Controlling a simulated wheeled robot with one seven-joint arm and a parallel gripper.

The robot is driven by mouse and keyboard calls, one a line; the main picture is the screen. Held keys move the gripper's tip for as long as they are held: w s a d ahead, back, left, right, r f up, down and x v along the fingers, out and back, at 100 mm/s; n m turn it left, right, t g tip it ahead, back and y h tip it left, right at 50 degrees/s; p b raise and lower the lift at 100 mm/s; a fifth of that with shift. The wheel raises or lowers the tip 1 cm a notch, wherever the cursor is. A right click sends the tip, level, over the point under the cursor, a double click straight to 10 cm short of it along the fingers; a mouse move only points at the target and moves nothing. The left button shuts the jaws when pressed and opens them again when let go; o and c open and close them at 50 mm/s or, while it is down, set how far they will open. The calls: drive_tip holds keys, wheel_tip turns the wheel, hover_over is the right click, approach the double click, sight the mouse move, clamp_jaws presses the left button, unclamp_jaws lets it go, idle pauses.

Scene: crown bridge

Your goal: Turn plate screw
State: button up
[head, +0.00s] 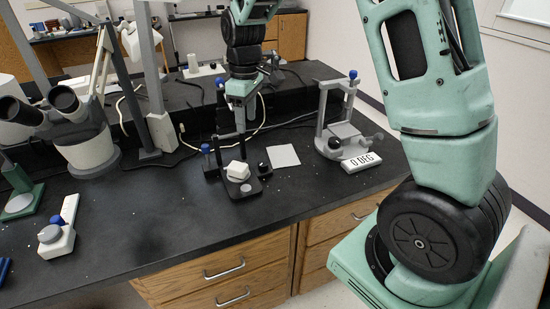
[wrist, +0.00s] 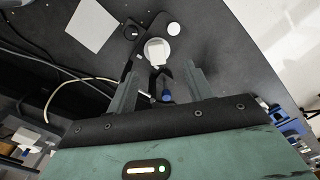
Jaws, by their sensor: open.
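A black articulator-like stand (head: 247,188) sits mid-bench, with a white block (head: 238,170) on its lower part. My gripper (head: 240,115) points down over the back of this stand. In the wrist view its two fingers (wrist: 163,70) are apart, with a blue-tipped post (wrist: 166,96) showing between them; contact is not visible. The white block (wrist: 157,50) lies just beyond the fingertips. A black knob (wrist: 131,32) and a pale disc (wrist: 173,29) show past it. I cannot tell which part is the plate screw.
A grey stand with blue knobs (head: 333,140) and a "0 DEG" block (head: 361,162) stand to the right. A white card (head: 283,155) lies between. A microscope (head: 85,135) and a small white device (head: 57,240) are left.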

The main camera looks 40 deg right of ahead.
hover_over(264, 163)
drive_tip(key=f, duration=0.1)
wheel_tip(264, 163, down, 17)
drive_tip(key=shift+w+f+p, duration=0.1)
drive_tip(key=shift+f+p, duration=0.05)
drive_tip(key=shift+p, duration=0.35)
drive_tip(key=c, duration=1)
